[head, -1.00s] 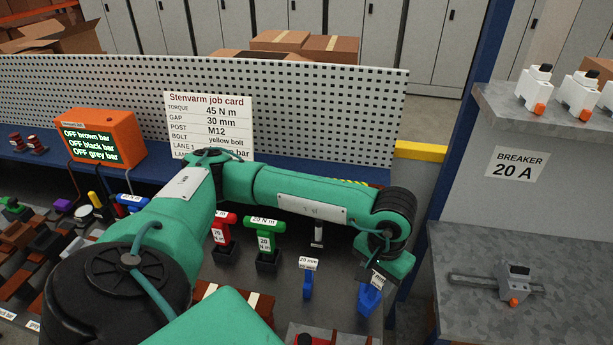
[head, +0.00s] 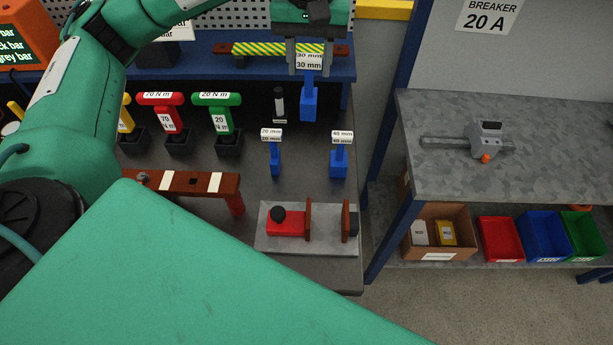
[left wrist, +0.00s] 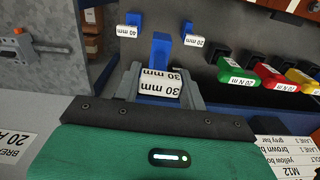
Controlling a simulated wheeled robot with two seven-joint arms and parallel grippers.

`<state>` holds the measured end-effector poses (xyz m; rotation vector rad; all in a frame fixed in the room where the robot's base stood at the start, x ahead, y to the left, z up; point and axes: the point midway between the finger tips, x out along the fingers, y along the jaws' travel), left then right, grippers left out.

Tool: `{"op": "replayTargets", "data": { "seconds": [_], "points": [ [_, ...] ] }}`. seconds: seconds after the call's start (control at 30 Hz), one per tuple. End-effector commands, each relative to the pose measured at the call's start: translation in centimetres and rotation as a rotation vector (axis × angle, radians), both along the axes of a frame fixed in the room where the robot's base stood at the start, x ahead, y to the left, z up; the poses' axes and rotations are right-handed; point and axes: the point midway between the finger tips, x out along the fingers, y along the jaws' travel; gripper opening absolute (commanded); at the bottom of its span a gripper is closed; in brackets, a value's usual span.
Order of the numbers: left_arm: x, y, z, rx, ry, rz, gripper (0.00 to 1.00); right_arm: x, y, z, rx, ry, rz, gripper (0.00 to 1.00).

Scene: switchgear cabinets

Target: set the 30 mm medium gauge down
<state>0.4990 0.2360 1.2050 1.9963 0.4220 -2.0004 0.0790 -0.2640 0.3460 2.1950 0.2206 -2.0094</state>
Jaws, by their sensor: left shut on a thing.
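The 30 mm gauge (head: 308,101) is blue with a white label. My left gripper (head: 308,62) is shut on its labelled top, and the blue part hangs upright below the fingers. In the left wrist view the 30 mm gauge (left wrist: 161,52) sits between the two fingers (left wrist: 159,88). It is near the back of the dark bench (head: 205,235); I cannot tell whether its foot touches. The blue 20 mm gauge (head: 274,158) and blue 40 mm gauge (head: 339,158) stand nearer the front. My right gripper is not in view.
A green-yellow striped bar (head: 270,48) lies behind the gauge. A dark post (head: 279,103) and the green 20 N m tool (head: 218,112) stand to the left. A grey plate with a red block (head: 287,222) is in front. A metal shelf (head: 450,110) is at right.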

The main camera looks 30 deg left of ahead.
Motion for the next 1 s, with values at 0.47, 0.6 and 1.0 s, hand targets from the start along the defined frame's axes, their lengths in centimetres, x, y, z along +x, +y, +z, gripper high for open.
{"op": "replayTargets", "data": {
  "seconds": [0.47, 0.6, 1.0],
  "points": [
    [-0.5, 0.3, -1.4, -0.004, 0.004, 0.040, 0.04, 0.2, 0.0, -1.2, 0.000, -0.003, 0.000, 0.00],
    [-0.5, 0.3, -3.9, -0.003, 0.005, 0.040, 0.04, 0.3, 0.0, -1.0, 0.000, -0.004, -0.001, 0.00],
    [-0.4, 0.3, -12.8, -0.002, 0.001, 0.041, 0.04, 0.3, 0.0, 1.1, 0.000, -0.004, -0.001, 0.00]
  ]
}}
